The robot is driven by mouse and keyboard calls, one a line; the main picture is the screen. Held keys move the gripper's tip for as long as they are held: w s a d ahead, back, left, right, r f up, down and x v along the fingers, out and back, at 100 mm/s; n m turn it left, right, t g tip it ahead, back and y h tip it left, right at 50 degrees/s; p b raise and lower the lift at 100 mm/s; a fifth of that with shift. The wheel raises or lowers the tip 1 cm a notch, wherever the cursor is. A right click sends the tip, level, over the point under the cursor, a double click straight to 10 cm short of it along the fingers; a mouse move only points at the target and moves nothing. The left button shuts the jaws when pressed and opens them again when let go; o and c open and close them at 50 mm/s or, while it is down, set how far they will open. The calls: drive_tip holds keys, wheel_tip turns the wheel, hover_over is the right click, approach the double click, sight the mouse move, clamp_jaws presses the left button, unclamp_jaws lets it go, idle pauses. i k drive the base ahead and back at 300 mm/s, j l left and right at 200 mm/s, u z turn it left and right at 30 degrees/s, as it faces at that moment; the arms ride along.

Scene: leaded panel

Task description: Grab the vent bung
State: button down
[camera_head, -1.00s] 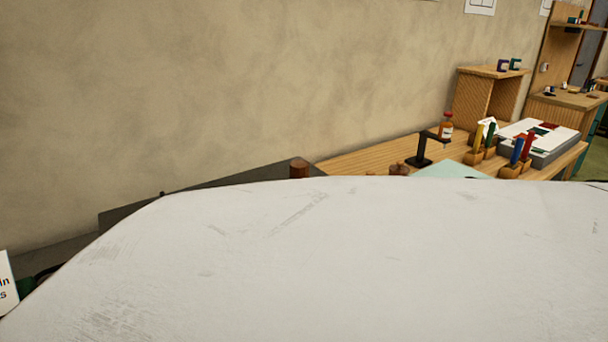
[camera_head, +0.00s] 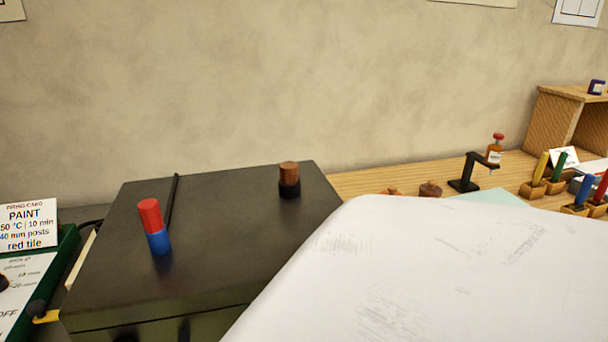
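Two short upright cylinders stand on the dark lid of a box like a kiln (camera_head: 225,225). One is brown above and black below (camera_head: 289,180), near the lid's back right. The other is red above and blue below (camera_head: 154,227), near the front left. Either could be the vent bung; no label on them tells which. A thin dark rod (camera_head: 173,202) lies or stands just behind the red and blue one. My gripper is not in view. A large white surface, probably part of my arm, fills the lower right and hides part of the box.
A firing card (camera_head: 27,226) and a green-edged panel (camera_head: 42,285) stand left of the box. A plain wall lies behind.

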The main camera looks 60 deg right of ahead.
sight(289, 171)
drive_tip(key=k+z, duration=0.1)
drive_tip(key=z, duration=1.5)
drive_tip(key=i+l+u, duration=0.2)
drive_tip(key=l, duration=0.45)
drive_tip(key=l+u, duration=0.2)
drive_tip(key=l, duration=0.4)
